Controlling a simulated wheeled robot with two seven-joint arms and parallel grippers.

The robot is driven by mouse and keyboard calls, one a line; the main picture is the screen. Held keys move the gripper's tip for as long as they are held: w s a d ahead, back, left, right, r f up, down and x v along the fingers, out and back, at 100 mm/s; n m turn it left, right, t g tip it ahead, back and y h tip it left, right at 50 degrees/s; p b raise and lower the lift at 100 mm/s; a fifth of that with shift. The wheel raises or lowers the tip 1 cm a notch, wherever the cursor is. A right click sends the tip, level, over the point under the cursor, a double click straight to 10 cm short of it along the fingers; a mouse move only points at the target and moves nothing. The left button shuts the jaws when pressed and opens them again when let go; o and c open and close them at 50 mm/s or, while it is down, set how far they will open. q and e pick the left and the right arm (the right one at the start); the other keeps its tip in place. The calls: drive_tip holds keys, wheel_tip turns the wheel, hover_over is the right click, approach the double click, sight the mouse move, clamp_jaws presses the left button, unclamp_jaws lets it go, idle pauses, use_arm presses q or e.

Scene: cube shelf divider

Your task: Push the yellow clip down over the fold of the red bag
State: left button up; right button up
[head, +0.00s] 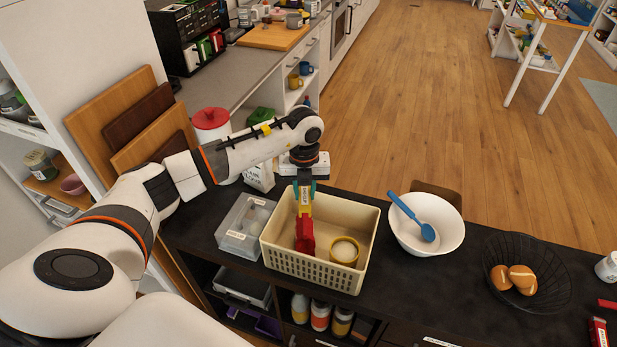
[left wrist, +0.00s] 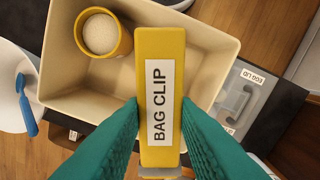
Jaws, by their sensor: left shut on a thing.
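My left gripper (head: 304,187) points down over the beige basket, its teal fingers shut on the yellow clip (head: 304,204). In the left wrist view, the fingers (left wrist: 160,103) press both sides of the yellow clip (left wrist: 174,52), which has a white "BAG CLIP" label. The red bag (head: 305,236) stands in the basket directly below the clip. The clip's lower end meets the bag's top in the head view; I cannot tell how far it is over the fold. The bag is hidden behind the clip in the left wrist view. My right gripper is not in view.
The basket (head: 345,280) also holds a yellow tub with white contents (head: 344,251). A clear lidded box (head: 243,228) stands close on its left.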

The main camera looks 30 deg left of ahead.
sight(305, 220)
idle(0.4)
use_arm(q)
wheel_tip(305, 220, down, 8)
drive_tip(key=b, duration=0.6)
drive_tip(key=shift+f+b, duration=0.55)
drive_tip(key=shift+b, duration=0.05)
drive_tip(key=shift+f+b, duration=0.3)
drive_tip(key=shift+f, duration=0.1)
idle(0.6)
drive_tip(key=o, duration=1.1)
drive_tip(key=shift+c, duration=0.2)
